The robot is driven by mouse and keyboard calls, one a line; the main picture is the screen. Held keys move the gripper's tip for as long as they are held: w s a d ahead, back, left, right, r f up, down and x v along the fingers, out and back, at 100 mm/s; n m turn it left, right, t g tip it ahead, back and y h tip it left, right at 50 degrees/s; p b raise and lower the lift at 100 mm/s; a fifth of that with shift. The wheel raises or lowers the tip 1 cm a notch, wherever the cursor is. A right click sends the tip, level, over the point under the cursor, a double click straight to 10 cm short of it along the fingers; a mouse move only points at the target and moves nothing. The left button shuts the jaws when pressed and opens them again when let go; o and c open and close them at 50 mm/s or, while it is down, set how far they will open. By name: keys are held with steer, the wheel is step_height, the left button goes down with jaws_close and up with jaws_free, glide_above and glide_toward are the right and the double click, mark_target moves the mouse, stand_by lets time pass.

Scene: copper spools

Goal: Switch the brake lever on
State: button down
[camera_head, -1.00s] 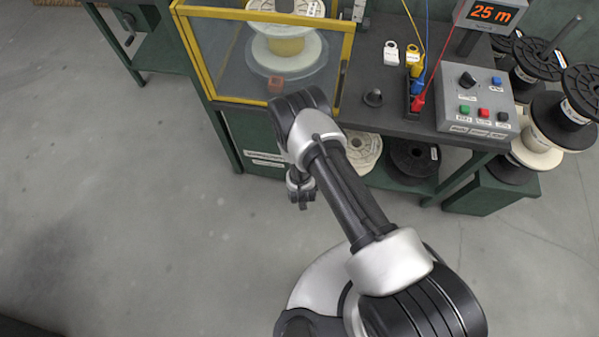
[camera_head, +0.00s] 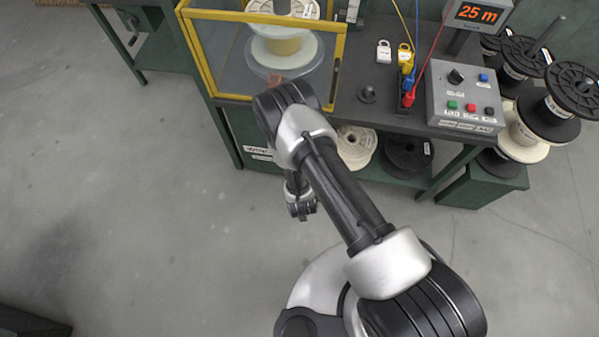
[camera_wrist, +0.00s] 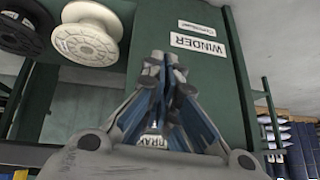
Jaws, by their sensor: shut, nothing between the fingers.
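I cannot make out a part that is clearly the brake lever. A small black knob (camera_head: 367,94) stands on the bench top, right of the yellow-framed guard. My gripper (camera_head: 302,214) hangs low in front of the bench, with my arm partly over it in the head view. In the wrist view my gripper (camera_wrist: 160,66) has its fingers together with nothing between them. Beyond them is the green cabinet panel with a WINDER label (camera_wrist: 197,45). My arm hides part of the guard's front edge.
The yellow-framed guard (camera_head: 338,70) encloses a spool (camera_head: 284,50). A control box (camera_head: 465,98) with buttons and a "25 m" display (camera_head: 477,13) are at right. Spools fill the lower shelf and right stand.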

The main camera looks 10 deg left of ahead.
steer(key=shift+s+d+r, duration=0.1)
steer(key=shift+s+r, duration=0.2)
steer(key=shift+s, duration=0.25)
steer(key=shift+s+r, duration=0.25)
steer(key=shift+s, duration=0.25)
steer(key=w+r, duration=0.5)
steer(key=r, duration=0.8)
steer(key=w+r, duration=0.5)
steer(key=r, duration=0.8)
steer(key=s+d+r+g, duration=0.1)
steer(key=d+r, duration=0.3)
steer(key=r, duration=0.4)
steer(key=s+d+r, duration=0.2)
steer(key=d+r, duration=0.1)
steer(key=r, duration=0.5)
steer(key=s+d+r, duration=0.6)
steer(key=s+r, duration=0.1)
steer(key=s, duration=0.4)
steer(key=s+d+r+g+h, duration=0.1)
steer(key=s+d+r, duration=0.5)
steer(key=s, duration=0.5)
steer(key=shift+d+r, duration=0.4)
steer(key=shift+r, duration=0.2)
